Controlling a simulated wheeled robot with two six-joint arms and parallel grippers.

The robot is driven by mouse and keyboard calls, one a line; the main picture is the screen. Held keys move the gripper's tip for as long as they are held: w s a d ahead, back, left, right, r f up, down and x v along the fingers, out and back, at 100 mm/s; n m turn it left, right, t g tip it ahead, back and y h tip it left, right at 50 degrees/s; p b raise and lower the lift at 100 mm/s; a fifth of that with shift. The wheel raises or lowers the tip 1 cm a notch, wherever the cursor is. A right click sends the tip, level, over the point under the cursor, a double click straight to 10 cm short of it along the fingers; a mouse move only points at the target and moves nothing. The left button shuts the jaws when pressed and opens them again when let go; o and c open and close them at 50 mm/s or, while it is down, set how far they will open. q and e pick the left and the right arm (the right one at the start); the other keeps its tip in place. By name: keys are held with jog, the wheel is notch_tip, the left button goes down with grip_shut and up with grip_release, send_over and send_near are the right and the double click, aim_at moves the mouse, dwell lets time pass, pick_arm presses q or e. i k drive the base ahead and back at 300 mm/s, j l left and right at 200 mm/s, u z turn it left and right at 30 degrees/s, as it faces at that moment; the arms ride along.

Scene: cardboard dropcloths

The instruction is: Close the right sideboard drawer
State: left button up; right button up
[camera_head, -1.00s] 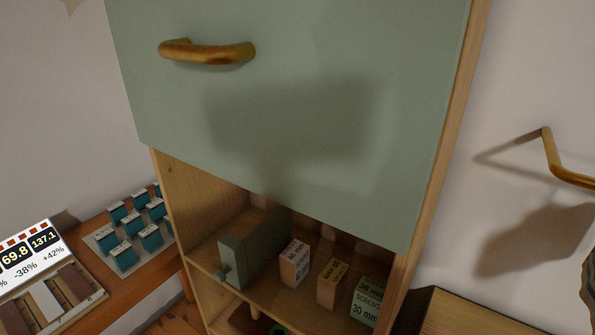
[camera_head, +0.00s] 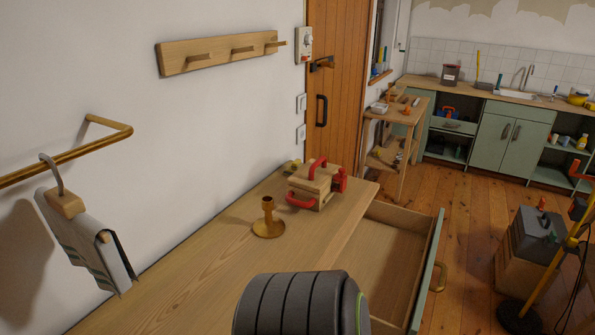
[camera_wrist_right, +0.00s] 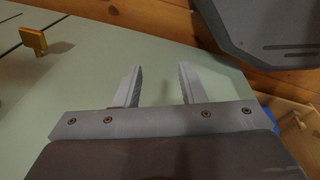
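The right sideboard drawer (camera_head: 428,268) is pulled out at the far right end of the sideboard (camera_head: 190,265) in the head view. Its inside looks empty, and its green front carries a brass handle (camera_head: 440,277). In the right wrist view my right gripper (camera_wrist_right: 158,70) is open with nothing between its fingers. It is over a pale green panel (camera_wrist_right: 85,85) with a brass handle (camera_wrist_right: 46,43) at upper left; I cannot tell whether it touches. Neither gripper shows in the head view, and my left one is in no current view.
A brass candlestick (camera_head: 268,222) and a wooden box with red handles (camera_head: 314,185) stand on the sideboard top. A towel (camera_head: 85,240) hangs from a wall rail. Wooden floor (camera_head: 450,215) lies clear beyond the drawer. A grey toolbox (camera_head: 535,238) and yellow stand (camera_head: 555,265) are at right.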

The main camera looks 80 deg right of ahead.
aim_at(389, 255)
jog(key=k+z, duration=0.35)
jog(key=k+l+z, duration=0.15)
jog(key=z, duration=0.2)
jog(key=k+z, duration=0.1)
jog(key=z, duration=2.4)
